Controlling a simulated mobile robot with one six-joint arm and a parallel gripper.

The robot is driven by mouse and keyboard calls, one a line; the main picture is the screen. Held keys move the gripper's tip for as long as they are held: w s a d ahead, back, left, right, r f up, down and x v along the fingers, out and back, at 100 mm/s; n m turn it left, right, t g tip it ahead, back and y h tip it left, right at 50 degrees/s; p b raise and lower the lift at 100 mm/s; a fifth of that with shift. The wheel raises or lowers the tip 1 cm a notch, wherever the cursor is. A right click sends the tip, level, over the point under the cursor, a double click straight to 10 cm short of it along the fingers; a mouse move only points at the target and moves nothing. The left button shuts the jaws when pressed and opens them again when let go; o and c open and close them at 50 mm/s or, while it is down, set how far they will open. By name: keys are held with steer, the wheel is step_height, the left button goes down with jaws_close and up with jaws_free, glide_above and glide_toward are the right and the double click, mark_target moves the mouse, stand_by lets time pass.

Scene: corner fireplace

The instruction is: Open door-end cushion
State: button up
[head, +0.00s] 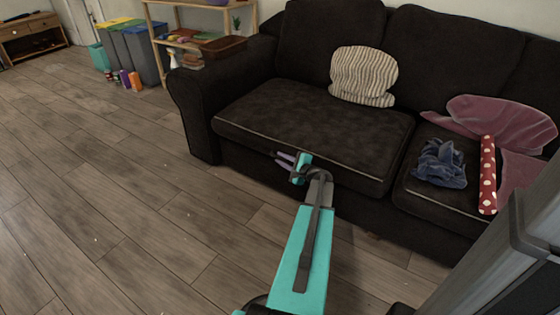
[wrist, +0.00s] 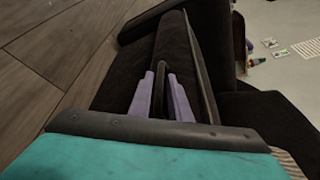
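The seat cushion (head: 320,133) at the left end of the dark sofa lies flat, with pale piping along its front edge. I take it as the door-end cushion, since a door shows at the far upper left. Its long dark front also shows in the wrist view (wrist: 178,52). My gripper (head: 284,160) is at the cushion's front edge, near its middle. In the wrist view, the pale purple fingers (wrist: 160,92) stand apart, with a narrow dark strip, perhaps a pull or strap, between them. I cannot tell whether they press on it.
A striped pillow (head: 363,76) stands against the backrest. A blue cloth (head: 441,164), a pink blanket (head: 490,117) and a red dotted roll (head: 487,175) lie on the right seat. Bins (head: 140,50) and a wooden shelf (head: 190,42) stand beyond the armrest. The floor at left is clear.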

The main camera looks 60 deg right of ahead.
steer(key=shift+w+d+f, duration=0.15)
steer(key=shift+w+d, duration=0.05)
steer(key=shift+w, duration=0.45)
jaws_close()
